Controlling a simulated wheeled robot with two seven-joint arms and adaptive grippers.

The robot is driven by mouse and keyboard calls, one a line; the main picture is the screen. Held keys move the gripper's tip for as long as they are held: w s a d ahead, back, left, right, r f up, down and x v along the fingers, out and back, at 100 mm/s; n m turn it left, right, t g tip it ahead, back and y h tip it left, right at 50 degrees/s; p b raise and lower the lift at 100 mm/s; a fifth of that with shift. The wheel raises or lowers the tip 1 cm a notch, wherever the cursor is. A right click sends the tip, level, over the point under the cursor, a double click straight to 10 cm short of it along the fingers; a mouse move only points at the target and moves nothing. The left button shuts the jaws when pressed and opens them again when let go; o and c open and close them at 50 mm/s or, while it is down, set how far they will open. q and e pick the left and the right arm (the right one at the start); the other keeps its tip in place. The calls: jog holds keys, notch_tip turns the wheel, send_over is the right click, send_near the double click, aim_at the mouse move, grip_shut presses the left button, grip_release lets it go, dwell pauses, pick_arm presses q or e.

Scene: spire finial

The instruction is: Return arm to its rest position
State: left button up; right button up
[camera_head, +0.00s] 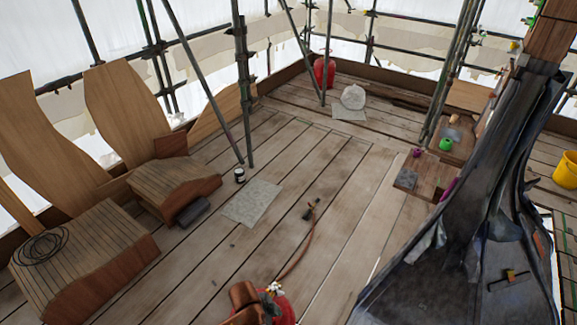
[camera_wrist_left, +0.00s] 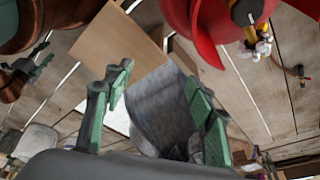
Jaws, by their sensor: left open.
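My left gripper (camera_wrist_left: 157,78) shows in the left wrist view. Its two dark fingers with green pads stand apart, and I see nothing held between them. Beyond the fingers is a grey, rounded surface (camera_wrist_left: 158,105) that I cannot identify, and a flat wooden board (camera_wrist_left: 115,45). I make out neither gripper in the head view.
A red cylinder (camera_head: 284,312) with a hose leading to a torch (camera_head: 311,210) stands at the bottom; it looms at the wrist view's top (camera_wrist_left: 205,35). A lead-clad spire (camera_head: 450,230) fills the right. Slatted blocks (camera_head: 75,255) stand left. The middle planks are mostly clear.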

pick_arm(q)
jog(key=s+a+r+n+t+y, duration=0.1)
jog(key=s+a+n+y, duration=0.1)
jog(key=s+a+n, duration=0.65)
jog(key=s+a+r+n+y, duration=0.1)
jog(key=s+a+n, duration=0.35)
jog(key=a, duration=0.75)
jog(key=s+a+n+t+y, duration=0.15)
jog(key=s+a+n, duration=0.25)
jog(key=s+a, duration=0.6)
jog(key=s+f+g, duration=0.2)
jog(key=s+f, duration=0.1)
jog(key=f, duration=2.6)
jog(key=s+f+p, duration=0.1)
jog(key=s+f, duration=1.4)
jog(key=s, duration=0.4)
jog(key=shift+s+d+m+g+h, duration=0.3)
jog(key=shift+d+m+g+h, duration=0.05)
jog(key=shift+m, duration=0.05)
jog(key=shift+p, duration=0.3)
